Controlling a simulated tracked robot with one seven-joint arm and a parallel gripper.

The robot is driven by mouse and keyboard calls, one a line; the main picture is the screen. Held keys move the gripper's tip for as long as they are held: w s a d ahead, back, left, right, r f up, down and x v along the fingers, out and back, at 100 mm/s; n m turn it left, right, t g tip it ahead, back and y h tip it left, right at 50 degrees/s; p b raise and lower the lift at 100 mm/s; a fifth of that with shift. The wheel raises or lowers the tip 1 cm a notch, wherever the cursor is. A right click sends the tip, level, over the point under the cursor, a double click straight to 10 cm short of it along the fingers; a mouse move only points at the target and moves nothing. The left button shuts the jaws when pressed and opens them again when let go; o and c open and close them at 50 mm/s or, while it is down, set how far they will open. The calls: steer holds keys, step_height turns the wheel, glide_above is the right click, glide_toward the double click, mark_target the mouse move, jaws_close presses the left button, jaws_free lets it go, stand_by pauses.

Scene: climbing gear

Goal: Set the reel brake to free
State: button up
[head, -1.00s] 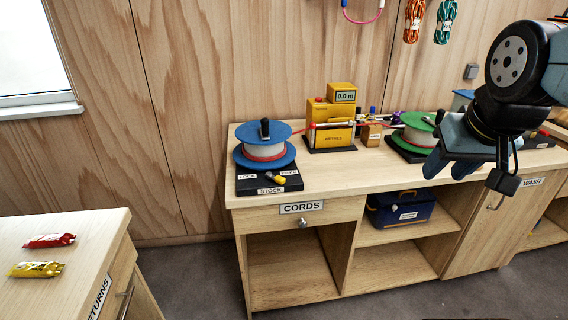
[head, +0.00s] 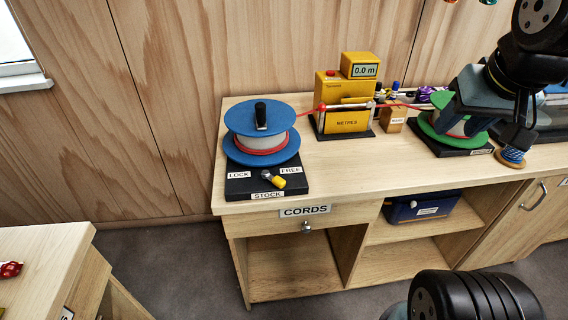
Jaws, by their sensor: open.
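The stock reel (head: 262,133) has blue flanges and a white drum with red cord, and stands on a black base (head: 240,190) at the counter's left end. On the base's front, a small brake lever with a yellow tip (head: 278,182) sits between the LOCK label (head: 238,175) and the FREE label (head: 291,170). Its yellow end points toward the lower right, below FREE; I cannot tell its exact setting. My gripper (head: 466,125) is open, well to the right of the lever, in front of the green reel (head: 430,127), partly hiding it.
A yellow meter (head: 345,105) reading 0.0 m stands right of the stock reel, with red cord running through it. The counter front (head: 350,180) is clear between the base and my gripper. A round blue-topped piece (head: 512,157) lies under my wrist.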

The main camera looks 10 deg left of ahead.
steer(key=shift+o, duration=0.4)
steer(key=shift+o, duration=0.4)
steer(key=shift+w+a, duration=0.1)
steer(key=shift+w, duration=0.05)
steer(key=n+g, duration=0.6)
steer(key=n, duration=0.5)
glide_above(281, 180)
step_height(281, 180, down, 12)
step_height(281, 180, down, 13)
steer(key=shift+r, duration=0.1)
steer(key=shift+c, duration=0.4)
jaws_close()
